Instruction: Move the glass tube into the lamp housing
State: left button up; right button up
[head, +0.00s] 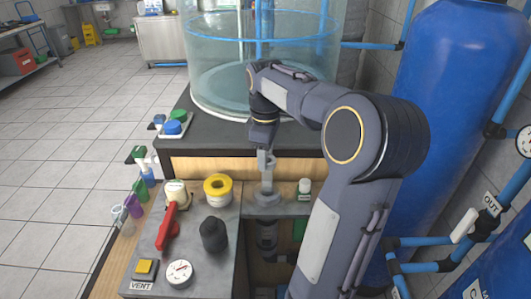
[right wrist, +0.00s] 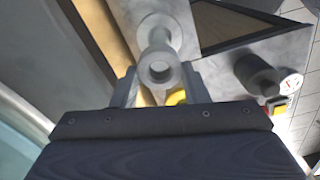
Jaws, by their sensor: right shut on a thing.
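My right gripper (head: 266,160) points down over the grey shelf in the head view. It is shut on the glass tube (head: 267,178), a pale, upright, see-through cylinder. The tube's round open end (right wrist: 160,70) shows between the two fingers in the right wrist view. Below the tube is a grey round collar (head: 267,200) on the shelf, which looks like the top of the lamp housing; a dark body (head: 267,236) hangs under it. The tube's lower end is at the collar; I cannot tell how deep it sits. My left gripper is not in view.
Left of the tube stand a yellow ring-topped jar (head: 218,188), a black knob (head: 214,234), a red-handled valve (head: 168,228) and a gauge (head: 179,272). A clear tank (head: 262,60) rises behind, a blue tank (head: 450,90) at right.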

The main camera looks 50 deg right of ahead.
jog(key=shift+f+b, duration=1.8)
jog(key=shift+f, duration=1.4)
jog(key=shift+f, duration=0.1)
jog(key=shift+f+b, duration=0.85)
jog(key=shift+f, duration=0.4)
jog(key=o, duration=1.3)
jog(key=shift+c, duration=0.2)
jog(key=shift+r, duration=0.1)
notch_tip(320, 180, up, 8)
jog(key=p, duration=0.8)
send_over(266, 180)
jog(key=w+d, duration=0.1)
